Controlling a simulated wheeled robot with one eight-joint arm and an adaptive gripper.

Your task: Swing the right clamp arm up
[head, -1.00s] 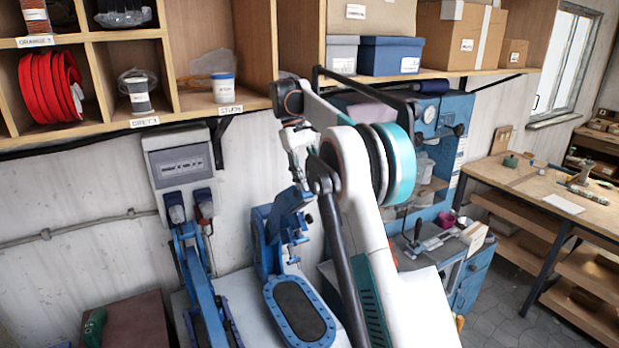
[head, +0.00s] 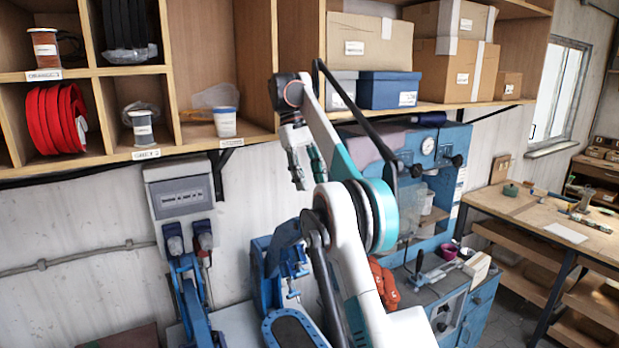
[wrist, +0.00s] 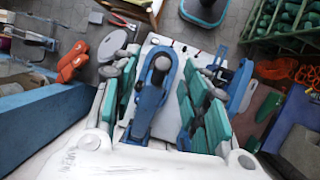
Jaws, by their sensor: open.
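Two blue clamp units stand on the bench below the wall box. The right one (head: 262,262) has an upright blue body and an oval bed with a dark pad (head: 290,332); the picture's lower edge cuts the bed off. The left one (head: 190,290) has long blue bars. My gripper (head: 309,178) is open and empty, above the right unit, fingers pointing down. In the wrist view my two green fingers (wrist: 162,66) are spread, and a blue arm with a dark round end (wrist: 150,100) shows between them, seemingly below and untouched. The left unit appears at right (wrist: 238,88).
A wooden shelf (head: 250,137) with spools and boxes hangs close behind my gripper. A grey switch box (head: 180,190) is on the wall. Orange sandals (head: 384,283) and a blue cabinet machine (head: 440,165) stand to the right. A workbench (head: 530,205) is farther right.

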